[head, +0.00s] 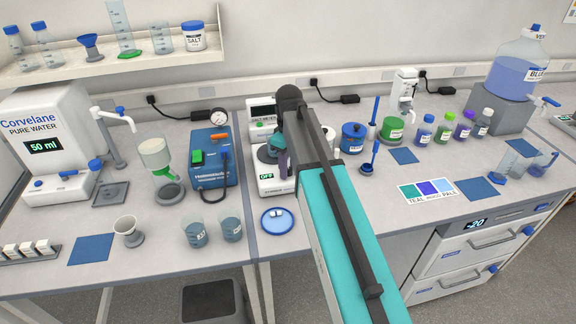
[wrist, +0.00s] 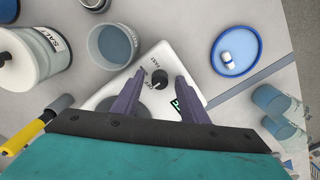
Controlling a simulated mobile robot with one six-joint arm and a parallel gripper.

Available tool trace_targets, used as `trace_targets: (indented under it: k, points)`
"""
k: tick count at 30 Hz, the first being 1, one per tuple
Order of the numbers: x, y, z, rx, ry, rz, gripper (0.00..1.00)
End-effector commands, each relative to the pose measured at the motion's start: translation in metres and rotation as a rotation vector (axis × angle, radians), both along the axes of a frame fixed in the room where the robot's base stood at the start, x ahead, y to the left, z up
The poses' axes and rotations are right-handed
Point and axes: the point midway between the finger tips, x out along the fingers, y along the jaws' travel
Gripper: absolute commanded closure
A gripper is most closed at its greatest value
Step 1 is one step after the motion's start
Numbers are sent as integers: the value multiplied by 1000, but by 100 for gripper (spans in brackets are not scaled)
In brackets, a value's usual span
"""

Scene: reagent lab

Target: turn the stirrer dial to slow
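The white stirrer (head: 268,185) stands on the bench in the head view, partly behind my arm. Its display (head: 266,177) reads OFF. In the wrist view its black dial (wrist: 160,79) sits on the white housing (wrist: 158,55), with small lettering around it, including what looks like FAST. The green-lit display (wrist: 176,106) is beside my right finger. My gripper (wrist: 160,75) is open, its two purple fingers on either side of the dial with a gap on each side. Their height over the dial is hard to tell. In the head view my arm hides the dial.
A blue dish (head: 277,221) with a small white piece lies in front of the stirrer. Two beakers (head: 213,231) stand left of it. A blue pump unit (head: 210,158) is close on the left. In the wrist view a beaker (wrist: 112,44) and a salt jar (wrist: 32,58) stand near the stirrer.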

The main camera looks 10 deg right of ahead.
Motion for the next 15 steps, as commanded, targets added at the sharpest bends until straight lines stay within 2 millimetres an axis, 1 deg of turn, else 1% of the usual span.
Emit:
trace_targets:
  k: [4, 11, 15]
  points:
    - [0, 0, 0, 0, 0, 0, 60]
    - [0, 1, 0, 0, 0, 1, 99]
    - [0, 1, 0, 0, 0, 0, 100]
